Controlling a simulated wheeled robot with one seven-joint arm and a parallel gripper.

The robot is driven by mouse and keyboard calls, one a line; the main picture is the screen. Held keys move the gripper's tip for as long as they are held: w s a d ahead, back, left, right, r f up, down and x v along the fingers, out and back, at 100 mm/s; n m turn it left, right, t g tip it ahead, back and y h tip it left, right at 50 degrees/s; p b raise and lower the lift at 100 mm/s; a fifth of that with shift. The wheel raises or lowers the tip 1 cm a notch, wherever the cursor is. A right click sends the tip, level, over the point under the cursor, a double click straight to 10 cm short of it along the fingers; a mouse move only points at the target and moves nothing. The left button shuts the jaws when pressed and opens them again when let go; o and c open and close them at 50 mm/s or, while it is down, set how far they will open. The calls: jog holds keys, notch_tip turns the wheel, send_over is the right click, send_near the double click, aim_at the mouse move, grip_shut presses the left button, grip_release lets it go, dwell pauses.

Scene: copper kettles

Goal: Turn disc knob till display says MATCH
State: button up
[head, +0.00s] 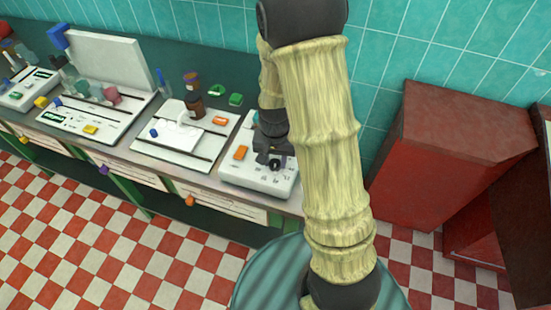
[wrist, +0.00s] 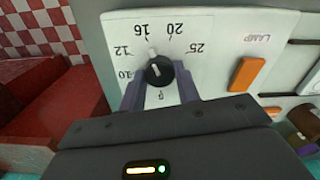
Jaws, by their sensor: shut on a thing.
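The black disc knob (wrist: 160,71) sits on the white panel (wrist: 205,20) of a bench device, with a pale line across its face. Numbers 10, 12, 16, 20 and 25 ring it, upside down in the wrist view. My gripper (wrist: 160,82) is shut on the knob, one finger at each side. In the head view my gripper (head: 273,155) reaches down over the white device (head: 258,182), and the knob (head: 275,165) shows dark beneath it. I can make out no display reading MATCH; part of the device is behind my arm.
An orange switch (wrist: 247,73) labelled LAMP is beside the knob. More white devices (head: 180,135) stand along the bench to the left, with a brown bottle (head: 193,84) on one. A red cabinet (head: 435,150) stands right of the bench. The checkered floor in front is open.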

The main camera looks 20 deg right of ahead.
aim_at(276, 163)
jog(key=o, duration=1)
jog(key=shift+c, duration=0.2)
jog(key=shift+r, duration=0.15)
jog(key=shift+w+r, duration=0.15)
jog(key=shift+r, duration=0.45)
notch_tip(276, 163, up, 16)
jog(key=shift+s+d+f, duration=0.1)
jog(key=shift+s, duration=0.1)
jog(key=s+f+n+t, duration=0.2)
jog(key=s+f+n, duration=0.3)
jog(key=s, duration=0.3)
jog(key=shift+s+f+t, duration=0.25)
jog(key=shift+f+t, duration=0.05)
